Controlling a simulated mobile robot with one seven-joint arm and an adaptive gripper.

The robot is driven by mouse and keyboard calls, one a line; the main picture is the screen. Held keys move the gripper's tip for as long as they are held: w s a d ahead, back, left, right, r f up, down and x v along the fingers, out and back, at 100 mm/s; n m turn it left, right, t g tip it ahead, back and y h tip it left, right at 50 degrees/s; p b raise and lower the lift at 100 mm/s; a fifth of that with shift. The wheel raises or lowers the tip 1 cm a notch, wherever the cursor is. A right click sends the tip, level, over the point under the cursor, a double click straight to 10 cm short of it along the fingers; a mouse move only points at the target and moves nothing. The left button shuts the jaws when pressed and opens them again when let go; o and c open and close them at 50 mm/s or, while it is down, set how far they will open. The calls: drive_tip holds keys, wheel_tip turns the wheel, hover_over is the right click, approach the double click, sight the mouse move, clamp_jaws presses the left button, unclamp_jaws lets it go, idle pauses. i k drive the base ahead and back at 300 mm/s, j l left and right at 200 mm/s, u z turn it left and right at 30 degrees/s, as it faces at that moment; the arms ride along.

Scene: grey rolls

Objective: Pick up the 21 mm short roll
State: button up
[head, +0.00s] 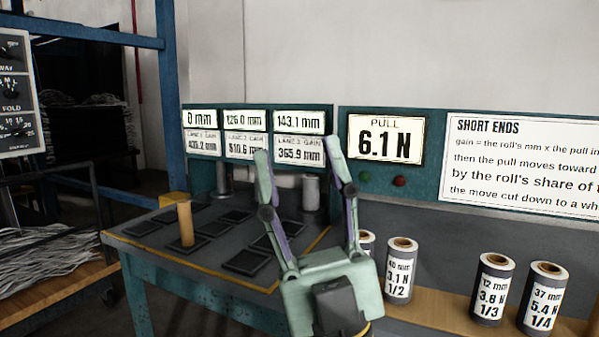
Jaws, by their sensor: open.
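My gripper (299,158) is open and empty, its two fingers pointing up in front of the bench and panel. No label reading 21 mm can be made out. A grey roll (368,240) on the wooden shelf is mostly hidden behind my gripper, so its label cannot be read. To its right stand labelled grey rolls: one seems to read 40 mm, 3.1 N, 1/2 (399,270), one 12 mm, 3.8 N, 1/3 (491,290), and one 37 mm, 5.4 N, 1/4 (541,298). All stand upright.
The bench (190,268) at left holds several dark square pads (246,262), a tan cylinder (185,223) and grey cylinders (311,192) near the back. A sign (385,139) reads PULL 6.1 N. The wooden shelf (440,308) has gaps between rolls.

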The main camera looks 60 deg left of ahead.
sight(183, 206)
drive_tip(key=u, duration=2.45)
drive_tip(key=i+j, duration=0.1)
drive_tip(key=i, duration=0.3)
drive_tip(key=i+j+z, duration=0.1)
drive_tip(key=i, duration=0.3)
